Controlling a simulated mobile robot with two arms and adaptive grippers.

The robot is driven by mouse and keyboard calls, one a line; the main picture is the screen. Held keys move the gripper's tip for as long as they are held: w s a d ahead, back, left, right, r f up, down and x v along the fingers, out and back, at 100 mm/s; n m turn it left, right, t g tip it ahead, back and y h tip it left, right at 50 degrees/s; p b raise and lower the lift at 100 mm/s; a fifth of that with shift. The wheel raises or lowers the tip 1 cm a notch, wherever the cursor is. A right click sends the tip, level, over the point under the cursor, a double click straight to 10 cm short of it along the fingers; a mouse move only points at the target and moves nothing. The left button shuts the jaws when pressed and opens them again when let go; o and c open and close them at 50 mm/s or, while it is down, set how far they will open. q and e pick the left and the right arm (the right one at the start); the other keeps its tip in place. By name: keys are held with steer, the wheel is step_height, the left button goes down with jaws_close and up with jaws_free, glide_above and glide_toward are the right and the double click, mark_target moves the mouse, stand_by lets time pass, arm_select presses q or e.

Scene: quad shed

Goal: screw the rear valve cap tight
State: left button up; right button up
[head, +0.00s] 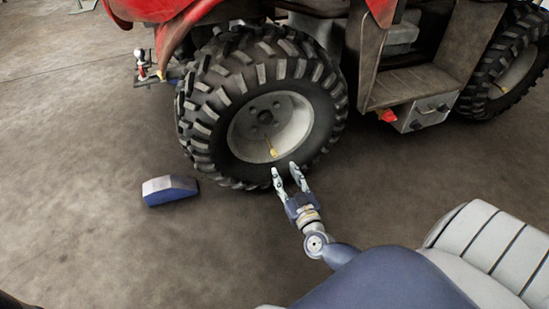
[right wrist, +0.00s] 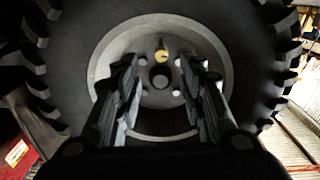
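The rear wheel's knobby black tyre (head: 215,105) and pale grey rim (head: 297,118) face me in the head view. A small yellow valve cap (head: 272,152) on a thin stem sits low on the rim. It also shows in the right wrist view as a yellow spot (right wrist: 162,57) beside the hub's dark centre. My right gripper (head: 286,168) is open and empty, just below and right of the cap in the head view. In the wrist view its fingers (right wrist: 160,66) stand either side of the cap's line, apparently short of it. How tight the cap sits cannot be seen. My left gripper is not in view.
A blue-grey wedge-like block (head: 170,190) lies on the concrete floor left of the tyre. The red quad body (head: 160,8) overhangs the wheel. A brown footwell (head: 412,85) and another wheel (head: 510,70) are at right.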

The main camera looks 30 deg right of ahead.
mark_target(275, 154)
steer(key=b+x, duration=0.4)
steer(key=x, duration=0.4)
steer(key=shift+w, duration=0.35)
steer(key=shift+w+d+b, duration=0.15)
steer(key=shift+w+b, duration=0.3)
steer(key=shift+w, duration=0.15)
steer(key=shift+r, duration=0.1)
jaws_close()
